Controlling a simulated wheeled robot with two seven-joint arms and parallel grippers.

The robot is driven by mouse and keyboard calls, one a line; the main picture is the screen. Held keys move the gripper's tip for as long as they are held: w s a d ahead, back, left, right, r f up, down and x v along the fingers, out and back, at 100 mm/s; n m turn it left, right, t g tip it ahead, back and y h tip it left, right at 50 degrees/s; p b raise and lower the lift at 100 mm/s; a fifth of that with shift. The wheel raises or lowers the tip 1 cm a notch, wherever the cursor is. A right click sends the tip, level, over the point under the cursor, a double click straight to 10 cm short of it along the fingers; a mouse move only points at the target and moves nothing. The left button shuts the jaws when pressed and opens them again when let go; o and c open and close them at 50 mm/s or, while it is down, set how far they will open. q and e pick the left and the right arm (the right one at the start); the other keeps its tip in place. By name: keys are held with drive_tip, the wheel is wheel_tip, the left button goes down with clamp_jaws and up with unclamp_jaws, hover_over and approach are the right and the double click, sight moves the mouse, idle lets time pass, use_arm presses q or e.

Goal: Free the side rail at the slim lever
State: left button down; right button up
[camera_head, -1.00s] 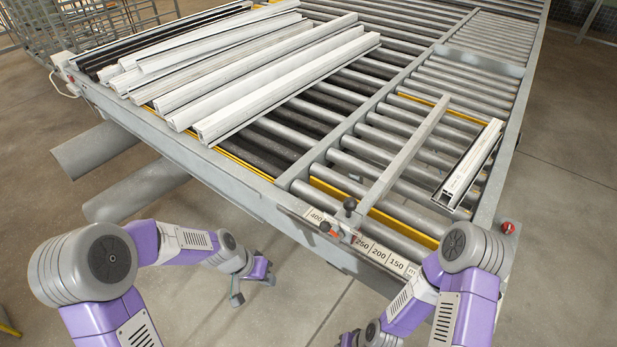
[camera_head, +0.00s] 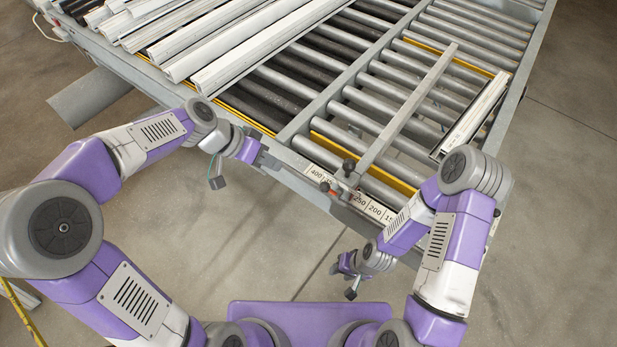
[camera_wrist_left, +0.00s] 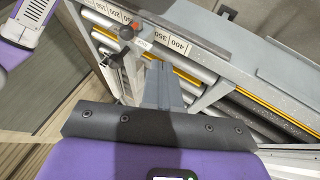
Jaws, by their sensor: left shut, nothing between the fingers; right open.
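The side rail (camera_head: 405,110) is a long grey bar lying across the rollers. Its near end sits at a clamp (camera_head: 343,190) on the bench's front edge, by the number scale. The clamp carries dark knobs (camera_head: 348,166) and a red-tipped part (camera_head: 325,187); which is the slim lever is too small to tell. In the left wrist view the red part (camera_wrist_left: 136,24) and dark handles (camera_wrist_left: 115,60) show above left of my fingers. My left gripper (camera_head: 273,160) is shut and empty at the front edge, left of the clamp. My right gripper (camera_head: 338,267) is open, below the front edge.
White profiles (camera_head: 250,50) lie piled on the rollers at back left. A short pale profile (camera_head: 475,113) lies right of the rail. The scale strip (camera_head: 375,209) runs along the front edge. The floor (camera_head: 290,240) before the bench is clear.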

sight(331, 191)
use_arm(q)
drive_tip(key=d+f+p, duration=0.1)
drive_tip(key=d+f, duration=0.5)
drive_tip(key=d, duration=0.3)
drive_tip(key=shift+s+f, duration=0.25)
drive_tip(key=shift+s, duration=0.05)
use_arm(e)
drive_tip(key=shift+r, duration=0.65)
drive_tip(key=shift+r, duration=0.1)
use_arm(q)
drive_tip(key=shift+s+d+r+p, duration=0.15)
drive_tip(key=shift+s+r+p, duration=0.05)
drive_tip(key=shift+p, duration=0.45)
use_arm(e)
drive_tip(key=shift+w+a+r, duration=0.15)
drive_tip(key=shift+a+r, duration=0.25)
